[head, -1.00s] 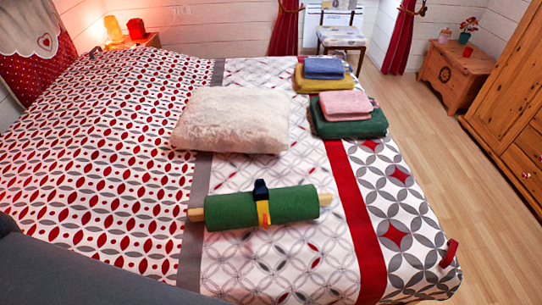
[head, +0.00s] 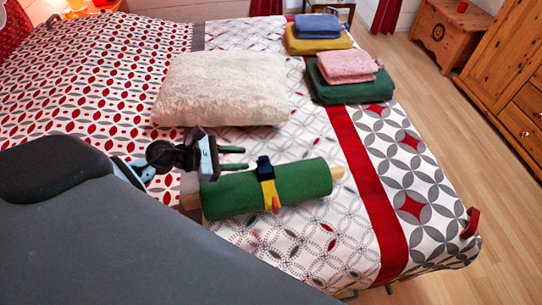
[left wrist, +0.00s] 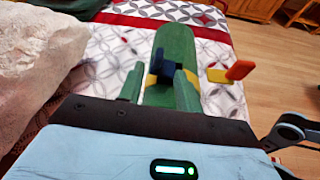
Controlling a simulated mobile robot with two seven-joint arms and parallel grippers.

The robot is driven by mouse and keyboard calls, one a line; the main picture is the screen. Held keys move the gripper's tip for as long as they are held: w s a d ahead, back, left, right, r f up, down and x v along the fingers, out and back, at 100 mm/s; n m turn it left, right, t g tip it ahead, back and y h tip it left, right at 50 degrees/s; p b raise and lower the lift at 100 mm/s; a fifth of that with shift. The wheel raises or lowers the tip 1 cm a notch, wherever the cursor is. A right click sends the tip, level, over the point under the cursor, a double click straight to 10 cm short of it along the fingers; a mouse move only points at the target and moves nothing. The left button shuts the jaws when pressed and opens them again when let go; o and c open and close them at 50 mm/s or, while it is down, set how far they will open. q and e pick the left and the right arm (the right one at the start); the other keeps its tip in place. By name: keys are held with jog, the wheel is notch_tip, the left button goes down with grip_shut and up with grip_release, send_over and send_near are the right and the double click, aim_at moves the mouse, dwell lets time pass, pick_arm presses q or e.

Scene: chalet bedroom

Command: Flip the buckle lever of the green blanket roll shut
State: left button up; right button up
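The green blanket roll (head: 300,181) lies on the bed, with a light wooden end at its right. A yellow strap (head: 267,186) wraps its middle, with a dark blue buckle (head: 264,163) on top. The lever's orange tip (head: 276,204) shows low on the near side; in the left wrist view the lever (left wrist: 239,70) sticks out to the right of the roll (left wrist: 174,42). My left gripper (head: 236,158) is open and empty at the roll's far side, its green fingers (left wrist: 157,84) pointing toward the blue buckle (left wrist: 162,68). My right gripper is not in view.
A pale fluffy pillow (head: 220,90) lies just behind the roll and close beside the left gripper. Folded towels, including a pink one (head: 347,65) and a blue one (head: 317,27), are stacked farther back. The bedspread right of the roll is clear.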

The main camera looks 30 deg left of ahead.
aim_at(263, 156)
pick_arm(q)
jog(key=shift+w, duration=0.1)
jog(key=shift+w+d+f, duration=0.1)
jog(key=shift+w+d, duration=0.2)
jog(key=shift+w, duration=0.05)
jog(key=x, duration=0.5)
jog(key=shift+w+d+f+p, duration=0.15)
jog(key=shift+w+d+p, duration=0.1)
jog(key=shift+p, duration=0.1)
jog(key=shift+w+d+f, duration=0.25)
jog(key=shift+w+d, duration=0.05)
jog(key=shift+d, duration=0.05)
